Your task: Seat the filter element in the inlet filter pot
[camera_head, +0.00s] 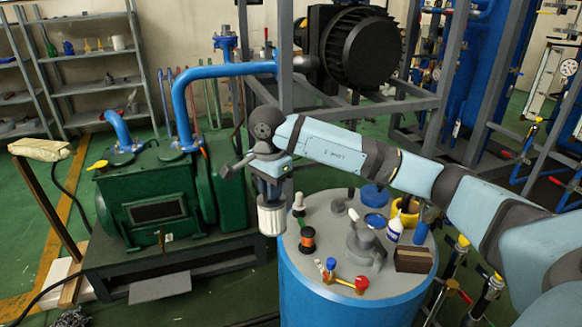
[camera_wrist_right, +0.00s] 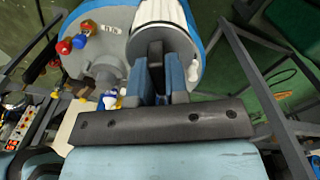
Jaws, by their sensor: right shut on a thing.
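The filter element (camera_head: 272,217), a pale, silvery-white cylinder, hangs upright below my right gripper (camera_head: 270,192), at the left rim of the blue drum in the head view. The gripper is shut on its upper end. In the right wrist view, the white ribbed side of the filter element (camera_wrist_right: 165,12) shows beyond the fingers of my right gripper (camera_wrist_right: 164,62). I cannot tell for certain which vessel is the inlet filter pot. My left gripper is out of view.
The blue drum (camera_head: 335,295) has a grey top crowded with a spool (camera_head: 307,240), a yellow cup (camera_head: 405,211), a white bottle (camera_head: 395,230), a brown block (camera_head: 413,259) and blue round parts. A green pump (camera_head: 150,205) with blue pipes stands left. Grey frames stand behind.

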